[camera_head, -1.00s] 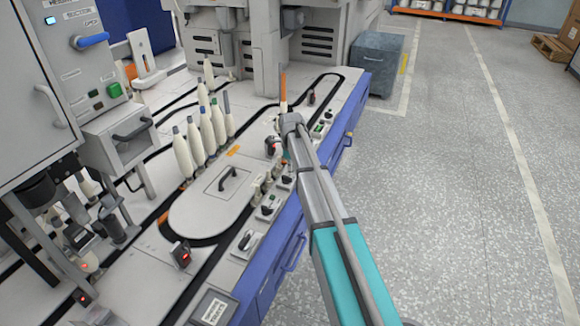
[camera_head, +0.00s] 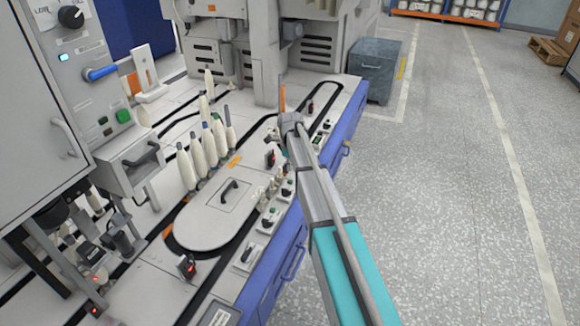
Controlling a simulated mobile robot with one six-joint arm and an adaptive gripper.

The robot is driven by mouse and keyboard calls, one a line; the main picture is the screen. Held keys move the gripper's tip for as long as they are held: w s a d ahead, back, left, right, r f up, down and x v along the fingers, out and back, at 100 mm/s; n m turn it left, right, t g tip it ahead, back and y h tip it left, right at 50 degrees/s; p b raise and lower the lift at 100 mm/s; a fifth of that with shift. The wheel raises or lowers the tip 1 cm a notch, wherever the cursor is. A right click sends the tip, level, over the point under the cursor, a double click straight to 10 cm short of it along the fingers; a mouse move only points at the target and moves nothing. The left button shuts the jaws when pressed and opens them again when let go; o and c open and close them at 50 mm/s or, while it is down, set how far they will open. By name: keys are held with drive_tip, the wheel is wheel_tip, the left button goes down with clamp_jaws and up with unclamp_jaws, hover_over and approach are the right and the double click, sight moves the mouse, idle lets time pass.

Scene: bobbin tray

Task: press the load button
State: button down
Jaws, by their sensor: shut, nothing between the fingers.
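Small control boxes with green and black buttons or knobs sit along the machine's front edge, at the middle (camera_head: 287,192), lower (camera_head: 268,222) and farther back (camera_head: 318,140). A larger green button (camera_head: 123,116) is on the grey cabinet at the left. Labels are too small to read, so I cannot tell which is the load button. My gripper (camera_head: 279,142) is at the far end of my arm, above the front part of the machine top, mostly hidden by the wrist. It appears shut and empty. I cannot see it touching any button.
Several white bobbins (camera_head: 210,146) stand left of my gripper. An oval plate (camera_head: 208,218) with a black handle lies in front of them. An orange-tipped peg (camera_head: 282,98) stands behind my wrist. A grey bin (camera_head: 374,67) is at the back. The floor at right is clear.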

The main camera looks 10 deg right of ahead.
sight(290, 181)
wheel_tip(290, 181, up, 7)
drive_tip(key=p, duration=0.6)
idle(1.1)
